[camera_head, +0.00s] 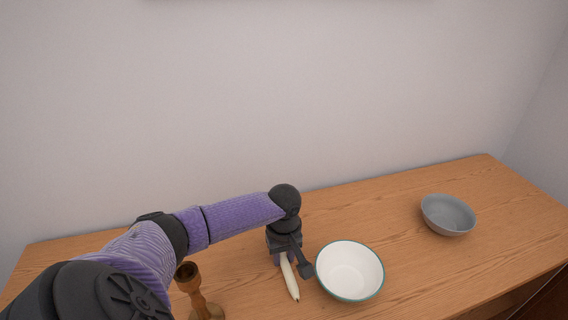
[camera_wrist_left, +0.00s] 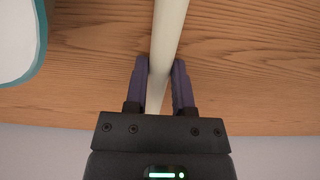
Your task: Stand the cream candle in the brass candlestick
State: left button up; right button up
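The cream candle (camera_head: 290,278) shows in the head view below my left gripper (camera_head: 291,266), its dark-tipped end pointing to the near side. In the left wrist view the candle (camera_wrist_left: 168,30) runs between the two fingers of my left gripper (camera_wrist_left: 160,68). Both fingertips appear to touch its sides, so the gripper looks shut on it. I cannot tell whether the candle is clear of the table. The brass candlestick (camera_head: 196,292) stands upright to the left of the candle, with an empty cup on top; its base is partly cut off. My right gripper is not in view.
A white bowl with a teal rim (camera_head: 350,271) stands just right of the candle and shows at the left wrist view's corner (camera_wrist_left: 22,40). A grey bowl (camera_head: 448,215) stands farther right. The wooden table (camera_head: 395,225) is clear between them, with a wall behind.

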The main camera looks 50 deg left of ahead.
pick_arm(q)
jog(key=o, duration=0.4)
jog(key=shift+r, duration=0.1)
